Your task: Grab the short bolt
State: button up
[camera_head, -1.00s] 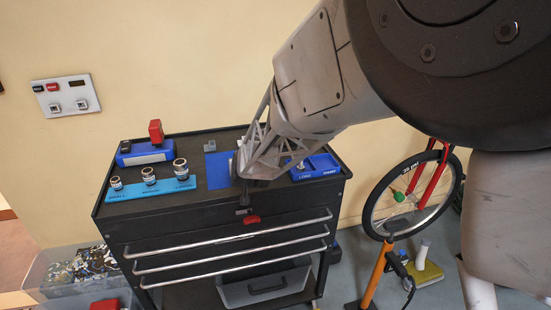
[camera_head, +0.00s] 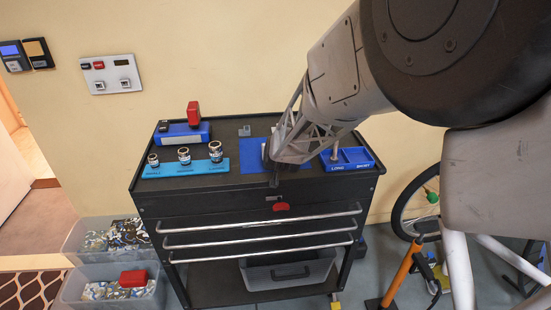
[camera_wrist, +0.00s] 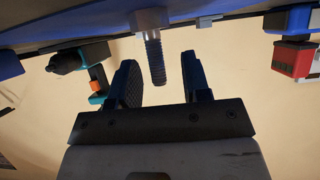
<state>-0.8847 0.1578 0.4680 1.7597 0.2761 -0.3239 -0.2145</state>
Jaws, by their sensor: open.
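A grey metal bolt (camera_wrist: 154,48) stands head-down in the upside-down wrist view, its threaded shank between my two fingers. My gripper (camera_wrist: 159,72) is open, with a gap on both sides of the shank. In the head view my gripper (camera_head: 270,165) is low over the blue mat (camera_head: 252,149) on the black cart, and hides this bolt. The blue tray (camera_head: 349,165) right of it is labelled LONG and SHORT. Another bolt (camera_head: 334,152) stands upright on the LONG side; the SHORT side looks empty. I cannot read the held-around bolt's length against it.
A light-blue holder (camera_head: 185,170) with three sockets lies at the cart's left. Behind it is a blue box (camera_head: 182,135) with a red item (camera_head: 193,115). A grey block (camera_head: 244,131) stands behind the mat. A teal drill (camera_wrist: 82,57) shows in the wrist view.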

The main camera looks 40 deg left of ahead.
dwell(0.4)
grip_shut()
jog(key=shift+r, duration=0.15)
jog(key=shift+r, duration=4.9)
